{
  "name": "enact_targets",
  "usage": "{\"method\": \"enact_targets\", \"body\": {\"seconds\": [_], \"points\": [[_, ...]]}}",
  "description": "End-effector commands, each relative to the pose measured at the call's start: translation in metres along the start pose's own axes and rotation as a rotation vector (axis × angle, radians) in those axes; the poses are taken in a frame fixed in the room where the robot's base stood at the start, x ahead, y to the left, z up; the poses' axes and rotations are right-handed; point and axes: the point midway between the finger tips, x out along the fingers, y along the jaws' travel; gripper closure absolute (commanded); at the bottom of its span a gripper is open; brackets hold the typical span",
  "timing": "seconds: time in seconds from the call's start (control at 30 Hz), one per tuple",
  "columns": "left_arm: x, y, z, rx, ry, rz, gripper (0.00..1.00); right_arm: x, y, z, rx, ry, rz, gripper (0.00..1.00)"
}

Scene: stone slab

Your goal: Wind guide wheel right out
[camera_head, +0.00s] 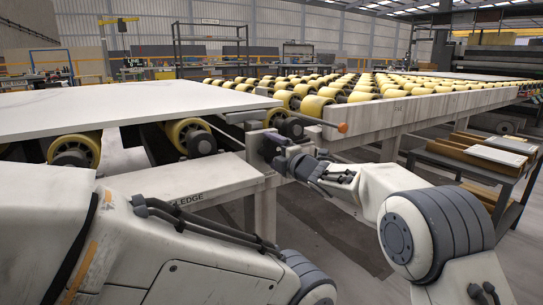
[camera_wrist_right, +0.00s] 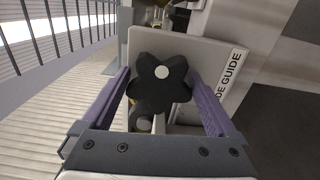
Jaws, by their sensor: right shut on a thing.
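The guide wheel (camera_wrist_right: 160,85) is a black lobed knob with a pale round centre, in the middle of the right wrist view. It sits in front of a grey plate whose label reads "DE GUIDE" (camera_wrist_right: 230,78). My right gripper (camera_wrist_right: 163,92) has its purple fingers on either side of the knob and is shut on it. In the head view my right gripper (camera_head: 279,153) is at the end post of the roller frame, and the wheel there is small, dark and mostly hidden. My left arm crosses the lower left, with its gripper out of view.
A pale stone slab (camera_head: 120,106) lies on yellow-rimmed rollers (camera_head: 190,136) at the left. A ledge (camera_head: 185,186) runs below the slab. A dark rack with boards (camera_head: 470,160) stands at the right.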

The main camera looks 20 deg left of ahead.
Motion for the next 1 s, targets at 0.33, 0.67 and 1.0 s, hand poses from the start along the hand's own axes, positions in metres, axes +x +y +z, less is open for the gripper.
{"method": "enact_targets", "body": {"seconds": [0.33,0.67,1.0], "points": [[0.0065,-0.0005,0.0003,0.0,0.0,0.0,0.5,0.0009,-0.0028,-0.0049,-0.081,0.01,-0.003,0.62],[0.0065,-0.0005,0.0003,0.0,0.0,0.0,0.5,0.001,-0.0028,-0.0053,-0.084,0.01,-0.004,0.62],[0.0064,-0.0005,0.0003,0.0,0.0,0.0,0.5,-0.0003,-0.0014,-0.002,-0.082,0.004,-0.002,0.0]]}}
